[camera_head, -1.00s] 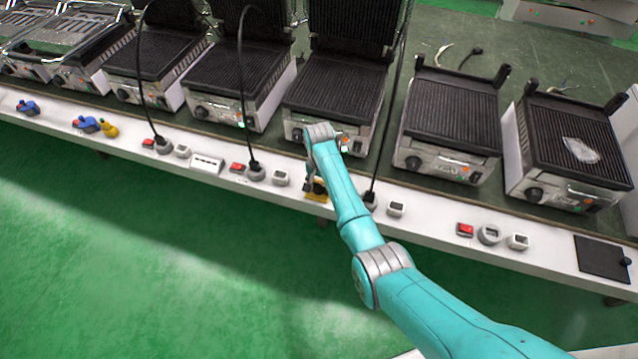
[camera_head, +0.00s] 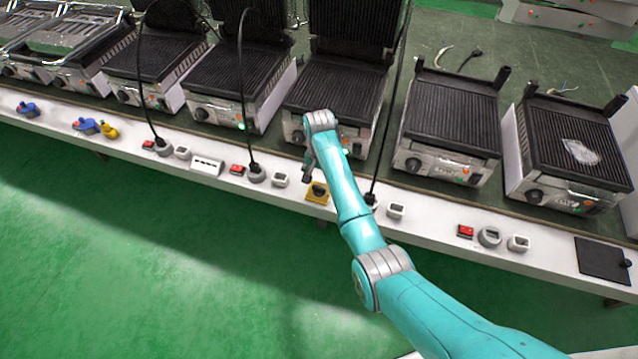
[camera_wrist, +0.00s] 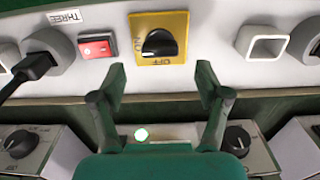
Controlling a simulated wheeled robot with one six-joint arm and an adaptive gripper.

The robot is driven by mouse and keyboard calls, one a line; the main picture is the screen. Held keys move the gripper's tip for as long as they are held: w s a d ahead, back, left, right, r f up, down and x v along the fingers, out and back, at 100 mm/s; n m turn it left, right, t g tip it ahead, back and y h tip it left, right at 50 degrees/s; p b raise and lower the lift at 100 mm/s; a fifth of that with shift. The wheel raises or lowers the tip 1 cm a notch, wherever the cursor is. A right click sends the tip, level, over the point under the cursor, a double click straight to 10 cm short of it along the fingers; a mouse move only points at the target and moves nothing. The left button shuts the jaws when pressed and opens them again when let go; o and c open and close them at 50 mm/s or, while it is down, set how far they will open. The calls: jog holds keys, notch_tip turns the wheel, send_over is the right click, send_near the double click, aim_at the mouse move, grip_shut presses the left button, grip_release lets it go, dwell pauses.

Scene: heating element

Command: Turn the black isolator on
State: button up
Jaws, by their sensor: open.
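The black isolator is a dark rotary knob (camera_wrist: 160,43) on a yellow plate (camera_wrist: 178,22) in the upper middle of the wrist view. The plate carries ON and OFF lettering, with OFF at its lower edge in that view. The knob's grip looks roughly sideways, but its exact setting is hard to tell. The yellow plate (camera_head: 317,197) also shows on the white front strip in the head view. My gripper (camera_wrist: 161,80) is open and empty, its two fingers apart and short of the knob. In the head view my gripper (camera_head: 307,174) is just above and left of the plate.
A red switch (camera_wrist: 97,45) and a plugged socket (camera_wrist: 48,55) are left of the isolator, and a white square-framed fitting (camera_wrist: 265,45) is right. Contact grills (camera_head: 335,92) line the table behind. A black cable (camera_head: 391,105) hangs close to my arm.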

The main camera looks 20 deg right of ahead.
aim_at(319, 187)
notch_tip(319, 187, up, 7)
dwell(0.3)
jog(key=shift+f, duration=0.2)
